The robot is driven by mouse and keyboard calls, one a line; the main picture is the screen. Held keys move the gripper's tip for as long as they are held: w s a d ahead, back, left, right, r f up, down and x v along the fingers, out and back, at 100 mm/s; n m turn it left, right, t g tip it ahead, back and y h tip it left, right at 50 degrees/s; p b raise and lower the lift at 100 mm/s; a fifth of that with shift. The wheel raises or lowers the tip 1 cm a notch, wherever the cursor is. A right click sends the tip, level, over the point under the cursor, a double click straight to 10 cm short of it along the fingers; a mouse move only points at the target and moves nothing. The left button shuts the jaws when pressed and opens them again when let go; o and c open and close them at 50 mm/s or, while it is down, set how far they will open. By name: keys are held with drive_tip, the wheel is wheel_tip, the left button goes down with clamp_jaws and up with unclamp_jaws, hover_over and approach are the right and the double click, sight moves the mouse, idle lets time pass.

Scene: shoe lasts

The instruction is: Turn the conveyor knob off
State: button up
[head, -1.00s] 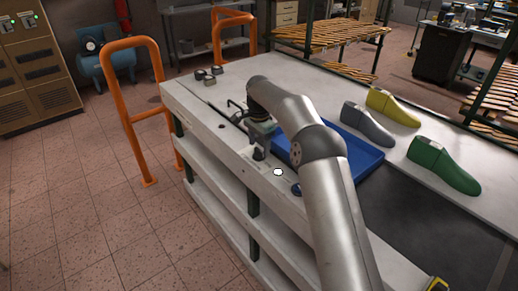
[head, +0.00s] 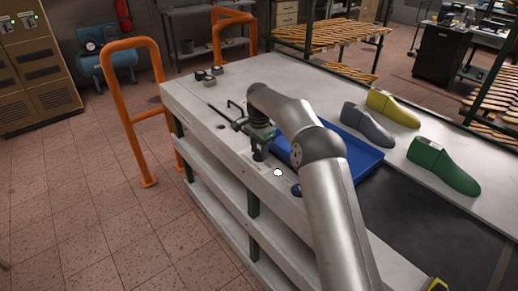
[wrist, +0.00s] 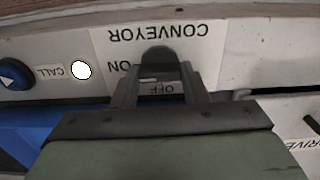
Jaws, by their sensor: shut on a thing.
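The dark conveyor knob (wrist: 158,60) sits on the table-edge panel, under the upside-down CONVEYOR label (wrist: 155,31) in the wrist view. The ON label (wrist: 120,67) is left of the knob, partly covered by a finger. My gripper (wrist: 158,84) is shut on the knob, one finger on each side. Which label the knob points to I cannot tell. In the head view my gripper (head: 258,154) is down at the table's near edge and hides the knob.
A white round lamp or button (wrist: 82,70) and a blue CALL button (wrist: 13,74) are left of the knob. A blue tray (head: 358,160) lies behind my arm. Green (head: 443,165), grey (head: 367,124) and yellow (head: 392,106) shoe lasts stand to the right.

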drive_tip(key=n+p, duration=0.1)
drive_tip(key=n, duration=0.3)
drive_tip(key=shift+r, duration=0.1)
drive_tip(key=n+p, duration=0.1)
drive_tip(key=n, duration=0.3)
drive_tip(key=shift+n, duration=0.3)
drive_tip(key=n+p, duration=0.1)
drive_tip(key=n, duration=0.3)
drive_tip(key=shift+n, duration=2.5)
drive_tip(key=shift+w, duration=0.1)
drive_tip(key=o, duration=1)
